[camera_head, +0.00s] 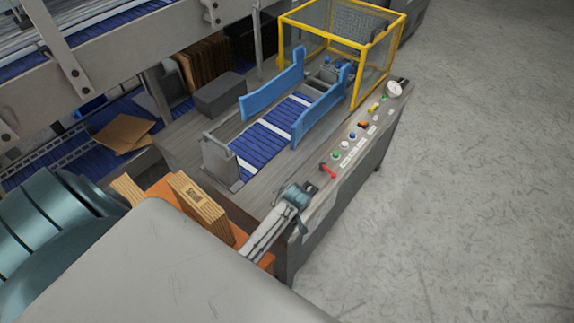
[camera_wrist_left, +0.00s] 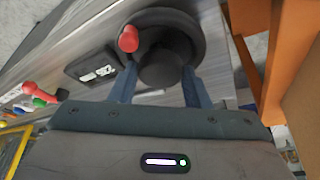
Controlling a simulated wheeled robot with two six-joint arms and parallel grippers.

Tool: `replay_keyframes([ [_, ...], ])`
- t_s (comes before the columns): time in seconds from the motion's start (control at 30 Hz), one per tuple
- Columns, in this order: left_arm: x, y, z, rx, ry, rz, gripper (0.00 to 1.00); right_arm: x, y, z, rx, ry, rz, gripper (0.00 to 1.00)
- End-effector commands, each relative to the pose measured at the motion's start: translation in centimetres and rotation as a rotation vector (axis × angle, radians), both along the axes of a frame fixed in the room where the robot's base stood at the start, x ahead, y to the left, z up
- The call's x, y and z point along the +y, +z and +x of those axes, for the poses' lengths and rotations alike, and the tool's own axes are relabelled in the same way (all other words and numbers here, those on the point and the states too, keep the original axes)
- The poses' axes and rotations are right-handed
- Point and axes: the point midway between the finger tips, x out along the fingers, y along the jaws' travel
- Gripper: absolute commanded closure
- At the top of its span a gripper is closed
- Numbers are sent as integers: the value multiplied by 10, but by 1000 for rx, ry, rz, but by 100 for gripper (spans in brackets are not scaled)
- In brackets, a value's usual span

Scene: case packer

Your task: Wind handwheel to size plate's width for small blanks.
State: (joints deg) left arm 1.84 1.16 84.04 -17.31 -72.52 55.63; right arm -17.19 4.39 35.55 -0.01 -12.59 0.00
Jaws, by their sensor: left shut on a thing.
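A black handwheel (camera_wrist_left: 191,22) with a red knob (camera_wrist_left: 128,38) shows at the top of the left wrist view. My left gripper (camera_wrist_left: 160,78) is shut on its round dark hub (camera_wrist_left: 163,66), with one blue finger on each side. The red knob is at the upper left of the hub. A small dark readout (camera_wrist_left: 92,70) with pale digits is beside the wheel; I cannot read it surely. In the head view my left gripper (camera_head: 297,197) is at the machine's near corner and hides most of the wheel. I cannot make out the size plate. My right gripper is not in view.
Blue side guides (camera_head: 272,84) flank a blue roller bed (camera_head: 264,143). A panel edge carries a red lever (camera_head: 327,170), coloured buttons and a gauge (camera_head: 394,89). A yellow-framed guard (camera_head: 381,57) stands behind. Cardboard blanks (camera_head: 199,208) stand near the arm. The floor at right is clear.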

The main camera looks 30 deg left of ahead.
Motion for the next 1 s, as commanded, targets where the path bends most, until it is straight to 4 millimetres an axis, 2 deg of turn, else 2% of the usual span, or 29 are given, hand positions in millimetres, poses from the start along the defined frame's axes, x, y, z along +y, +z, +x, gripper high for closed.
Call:
replay_keyframes([
  [0.4, 1, 1, 0, -4, -182, 1, 80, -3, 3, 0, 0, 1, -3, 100],
  [0.93, 1, 1, 0, -3, -206, 0, 80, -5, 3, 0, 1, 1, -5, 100],
  [0.97, 1, 1, 0, -3, -206, 0, 55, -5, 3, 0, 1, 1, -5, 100],
  [1.0, 1, 1, 0, -3, -206, 0, 47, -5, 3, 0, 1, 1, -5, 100],
])
